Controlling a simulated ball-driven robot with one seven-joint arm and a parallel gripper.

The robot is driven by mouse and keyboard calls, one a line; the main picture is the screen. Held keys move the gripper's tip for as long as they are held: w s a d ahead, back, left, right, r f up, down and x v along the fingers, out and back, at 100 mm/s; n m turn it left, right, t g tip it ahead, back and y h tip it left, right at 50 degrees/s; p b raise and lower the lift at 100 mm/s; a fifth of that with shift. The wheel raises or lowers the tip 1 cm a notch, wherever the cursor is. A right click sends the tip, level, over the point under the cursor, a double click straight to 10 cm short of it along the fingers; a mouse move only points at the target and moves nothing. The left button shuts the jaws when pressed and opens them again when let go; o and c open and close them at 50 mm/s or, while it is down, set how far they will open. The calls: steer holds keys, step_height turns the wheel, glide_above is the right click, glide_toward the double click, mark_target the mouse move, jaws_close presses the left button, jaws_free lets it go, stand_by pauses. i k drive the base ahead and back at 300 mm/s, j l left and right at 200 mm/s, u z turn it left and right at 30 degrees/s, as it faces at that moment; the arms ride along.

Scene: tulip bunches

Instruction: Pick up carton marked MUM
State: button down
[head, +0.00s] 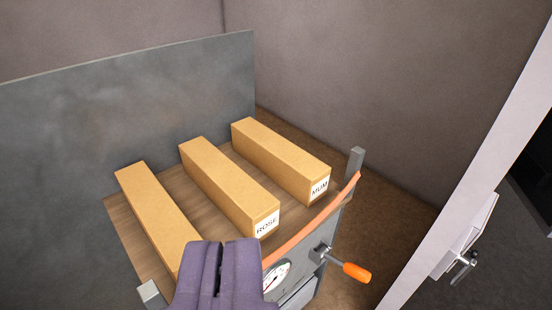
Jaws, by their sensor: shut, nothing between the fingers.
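The carton marked MUM (280,158) is a long tan box with a white end label. It lies on a wooden surface (240,159), the farthest right of three similar cartons. My gripper (221,248) is purple, at the bottom of the head view, with its fingers together and nothing between them. It is apart from the MUM carton, lower and to the left of it in the picture. The carton's label end faces toward the camera.
The ROSE carton (228,185) lies left of MUM, with a gap. A third carton (155,215) is further left, its near end hidden by my gripper. A grey panel (120,105) stands behind. An orange-brown strip (315,217), a post (355,160), a gauge (276,278) and an orange-handled lever (355,272) are at the front.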

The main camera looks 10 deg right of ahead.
mark_target(302, 176)
steer(key=i+l+u, duration=0.3)
steer(key=l, duration=0.3)
steer(key=i+l+u, duration=0.1)
steer(key=i+l, duration=0.2)
steer(key=i+l+u, duration=0.15)
steer(key=l, duration=0.2)
steer(key=i+l+u, duration=0.15)
steer(key=l, duration=0.25)
steer(key=i+l+u, duration=0.15)
steer(key=l, duration=0.2)
